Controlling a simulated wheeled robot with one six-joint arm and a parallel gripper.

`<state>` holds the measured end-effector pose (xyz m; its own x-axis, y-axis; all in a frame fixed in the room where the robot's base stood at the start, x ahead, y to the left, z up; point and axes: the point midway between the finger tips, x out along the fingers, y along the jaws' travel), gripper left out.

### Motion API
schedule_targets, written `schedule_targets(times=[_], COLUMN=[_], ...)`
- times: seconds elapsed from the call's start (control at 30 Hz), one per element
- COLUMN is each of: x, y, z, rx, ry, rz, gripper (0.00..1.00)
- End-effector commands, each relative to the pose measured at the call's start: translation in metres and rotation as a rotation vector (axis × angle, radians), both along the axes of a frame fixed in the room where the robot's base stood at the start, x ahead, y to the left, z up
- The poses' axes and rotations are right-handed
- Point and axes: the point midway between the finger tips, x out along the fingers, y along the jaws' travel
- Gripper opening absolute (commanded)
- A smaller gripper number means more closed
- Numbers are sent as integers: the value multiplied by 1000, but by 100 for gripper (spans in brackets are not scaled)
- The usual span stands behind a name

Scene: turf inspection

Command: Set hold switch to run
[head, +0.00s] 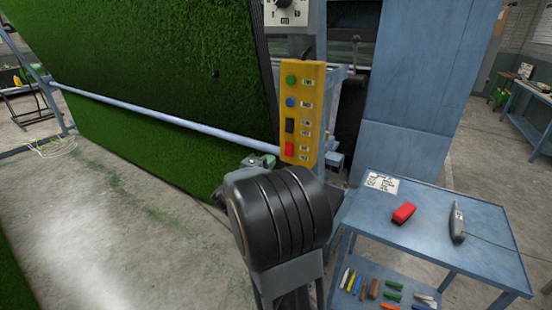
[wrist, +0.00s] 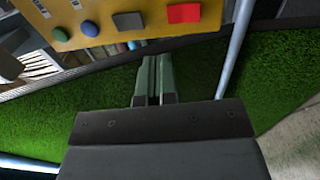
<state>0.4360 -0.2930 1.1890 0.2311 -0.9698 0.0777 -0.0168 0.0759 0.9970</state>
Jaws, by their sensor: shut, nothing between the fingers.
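A yellow control panel (head: 297,114) stands upright beside the turf. From top to bottom it carries a green button (head: 291,80), a blue button (head: 290,102), a black switch (head: 289,126) and a red switch (head: 289,149). Their labels are too small to read, so I cannot tell which is the hold switch or its setting. The panel also shows along the top of the wrist view (wrist: 105,12), with the dark switch (wrist: 128,20) and red switch (wrist: 184,12). My gripper (wrist: 153,62) is shut and empty, apart from the panel. In the head view my arm partly hides it.
A dial box (head: 287,12) is above the panel. A blue side table (head: 430,232) at right holds a red block (head: 403,213), a grey tool (head: 457,222) and a paper card (head: 382,183). A pale rail (head: 170,117) crosses the turf wall (head: 150,60).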

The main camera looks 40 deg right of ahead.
Motion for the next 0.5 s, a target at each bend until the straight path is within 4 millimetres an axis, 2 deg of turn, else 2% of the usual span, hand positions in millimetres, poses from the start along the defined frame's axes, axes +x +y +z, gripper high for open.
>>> schedule_targets(times=[0.2, 0.5], x=[-4, -6], y=[21, 25], z=[2, 3], rx=[0, 1], ry=[0, 1], rz=[2, 1], gripper=[0, 0])
